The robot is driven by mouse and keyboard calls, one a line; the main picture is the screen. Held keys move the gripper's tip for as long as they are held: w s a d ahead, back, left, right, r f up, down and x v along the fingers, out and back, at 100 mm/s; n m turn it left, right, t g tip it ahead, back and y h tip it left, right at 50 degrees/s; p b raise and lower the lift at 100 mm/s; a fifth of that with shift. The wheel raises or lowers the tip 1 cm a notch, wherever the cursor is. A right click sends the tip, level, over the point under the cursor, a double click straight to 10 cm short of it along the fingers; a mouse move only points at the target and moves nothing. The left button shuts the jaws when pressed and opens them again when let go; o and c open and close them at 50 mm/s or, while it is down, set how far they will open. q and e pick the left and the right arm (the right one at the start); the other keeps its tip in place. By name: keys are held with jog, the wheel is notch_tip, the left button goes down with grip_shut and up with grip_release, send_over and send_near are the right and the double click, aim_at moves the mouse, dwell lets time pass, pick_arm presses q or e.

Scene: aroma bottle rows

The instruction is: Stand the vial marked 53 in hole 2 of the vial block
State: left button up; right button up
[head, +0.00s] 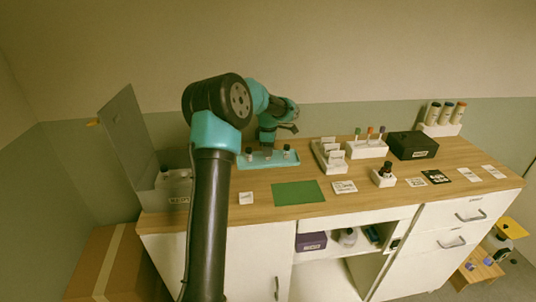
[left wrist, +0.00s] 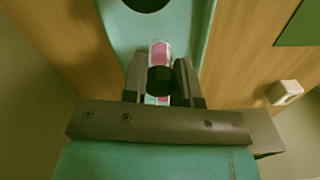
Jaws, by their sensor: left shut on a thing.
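The teal vial block (head: 262,163) lies at the back left of the table, and its surface also shows in the left wrist view (left wrist: 122,32). Dark-capped vials stand at its left (head: 249,153) and right (head: 286,150). My left gripper (head: 267,150) points down over the block's middle. In the left wrist view it (left wrist: 160,78) is shut on a clear vial with pink contents (left wrist: 160,52) and a black cap. No number is readable on it, and I cannot tell whether its foot is in a hole. My right gripper is not in view.
A green mat (head: 298,193) and a small white tag (head: 246,198) lie in front of the block. A white box with a raised grey lid (head: 128,130) stands left. White racks (head: 328,157), a black box (head: 412,145) and cards (head: 344,187) fill the right.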

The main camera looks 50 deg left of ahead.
pick_arm(q)
jog(key=shift+r, duration=0.15)
jog(key=shift+r, duration=1.75)
jog(key=s+d+r, duration=0.1)
jog(key=s+d, duration=0.9)
jog(key=d, duration=0.2)
jog(key=shift+s, duration=0.25)
jog(key=shift+r, duration=0.15)
